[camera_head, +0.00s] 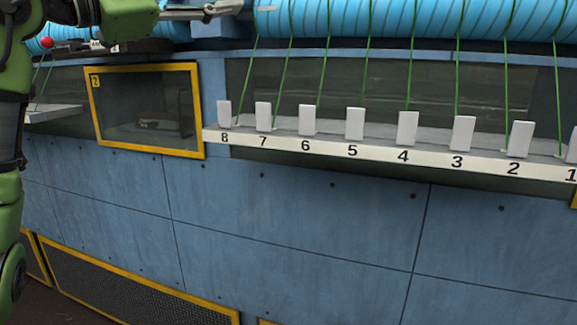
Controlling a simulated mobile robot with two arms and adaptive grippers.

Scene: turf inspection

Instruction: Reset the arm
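A green and black arm of mine (14,75) comes in along the left edge, with more grey and green links (128,19) at the top left. I cannot make out gripper fingers at its end. My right arm and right gripper are not in view. A grey metal bar (205,11) lies beside the green link at the top; I cannot tell what it belongs to.
A blue machine wall (300,220) fills the view. A white numbered ledge (380,154) carries several upright pale tabs (355,123) with green cords above. A yellow-framed window (147,109) is left. A blue ribbed roll (420,20) spans the top. A red knob (46,43) is upper left.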

